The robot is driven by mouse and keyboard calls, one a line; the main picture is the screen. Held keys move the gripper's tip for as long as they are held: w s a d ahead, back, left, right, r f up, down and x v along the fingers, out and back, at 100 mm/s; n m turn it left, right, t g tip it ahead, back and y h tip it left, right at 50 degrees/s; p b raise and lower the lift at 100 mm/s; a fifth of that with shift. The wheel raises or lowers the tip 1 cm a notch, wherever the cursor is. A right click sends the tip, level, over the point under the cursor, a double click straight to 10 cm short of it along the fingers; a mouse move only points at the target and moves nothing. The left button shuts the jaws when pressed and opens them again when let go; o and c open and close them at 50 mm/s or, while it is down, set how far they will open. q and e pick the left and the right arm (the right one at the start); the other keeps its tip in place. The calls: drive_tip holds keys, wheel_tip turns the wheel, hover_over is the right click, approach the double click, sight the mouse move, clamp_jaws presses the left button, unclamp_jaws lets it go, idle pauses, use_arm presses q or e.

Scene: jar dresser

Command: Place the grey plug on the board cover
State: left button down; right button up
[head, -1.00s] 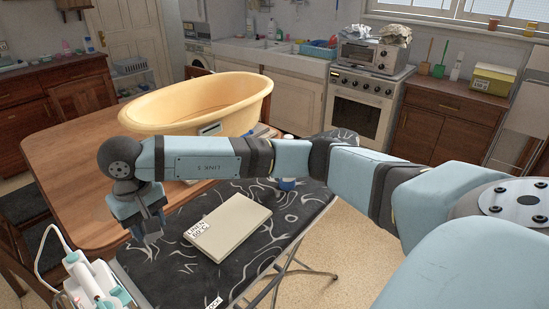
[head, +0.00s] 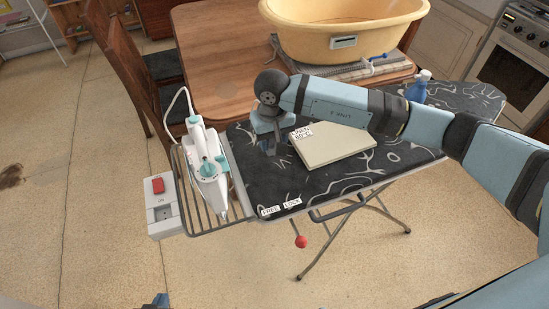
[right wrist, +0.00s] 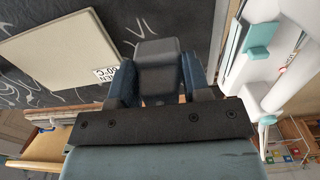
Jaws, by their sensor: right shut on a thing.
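The grey plug (right wrist: 158,68) is a dark grey block between the fingers of my right gripper in the right wrist view. My right gripper (head: 272,148) is shut on it, pointing down over the left part of the board cover, beside the linen block. The board cover (head: 262,185) is black with white swirls and also shows in the right wrist view (right wrist: 190,25). I cannot tell whether the plug touches the cover.
A cream block labelled linen (head: 335,146) lies on the cover. A white and teal iron (head: 207,165) with a cord rests on the wire rack at the left. A socket box with red switch (head: 162,208) sits beyond it. A blue bottle (head: 418,90) stands at the far right.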

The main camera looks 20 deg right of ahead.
wheel_tip(320, 180, down, 9)
drive_tip(key=shift+f+p, duration=0.1)
drive_tip(key=shift+p, duration=0.3)
drive_tip(key=shift+f+b, duration=0.2)
drive_tip(key=shift+b, duration=0.15)
drive_tip(key=o, duration=0.9)
drive_tip(key=shift+r, duration=0.1)
drive_tip(key=shift+r, duration=0.1)
